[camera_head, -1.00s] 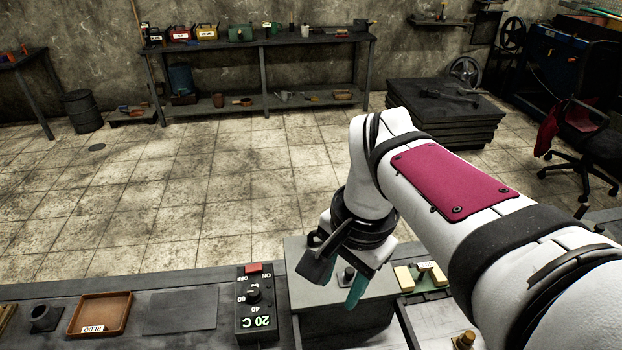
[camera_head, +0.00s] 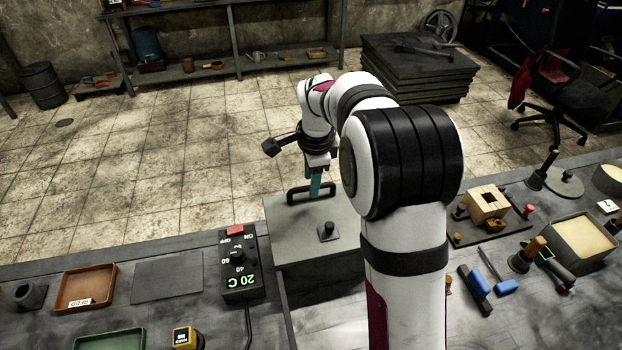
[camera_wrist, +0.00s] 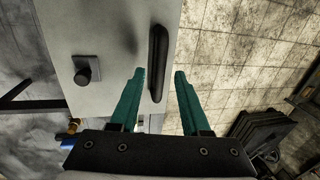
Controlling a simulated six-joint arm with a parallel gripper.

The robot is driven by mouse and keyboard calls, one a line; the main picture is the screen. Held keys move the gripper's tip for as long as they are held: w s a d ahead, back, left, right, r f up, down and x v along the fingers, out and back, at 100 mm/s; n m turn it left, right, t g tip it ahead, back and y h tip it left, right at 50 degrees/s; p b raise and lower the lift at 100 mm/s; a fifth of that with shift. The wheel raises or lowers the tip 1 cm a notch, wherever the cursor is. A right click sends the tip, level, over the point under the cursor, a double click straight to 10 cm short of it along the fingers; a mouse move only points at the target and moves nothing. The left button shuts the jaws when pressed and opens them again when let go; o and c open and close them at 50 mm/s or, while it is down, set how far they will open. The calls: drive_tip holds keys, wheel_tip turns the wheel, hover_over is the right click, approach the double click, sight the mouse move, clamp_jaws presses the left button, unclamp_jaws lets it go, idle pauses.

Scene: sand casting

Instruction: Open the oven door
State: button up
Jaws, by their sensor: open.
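The oven (camera_head: 285,225) is a grey box set into the bench, with a black knob (camera_head: 327,231) on its top. A black bar handle (camera_head: 311,190) runs along its far edge. My gripper (camera_head: 315,184) is above the handle, with teal fingers pointing down. In the wrist view, the handle (camera_wrist: 158,62) appears between the spread fingertips of my gripper (camera_wrist: 160,72). The fingers are open and not closed on it; the exact depth is hard to tell. The door appears shut. The oven's right side is partly hidden by my arm.
A control box (camera_head: 239,262) showing 20 C sits left of the oven. A brown tray (camera_head: 86,287) and a green tray (camera_head: 108,342) lie further left. A wooden block (camera_head: 487,203), blue-handled tools (camera_head: 478,289) and a sand box (camera_head: 583,240) stand at right. Tiled floor lies beyond the bench.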

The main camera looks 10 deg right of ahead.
drive_tip(key=shift+w+f, duration=0.1)
drive_tip(key=shift+f, duration=0.35)
clamp_jaws()
idle(1.1)
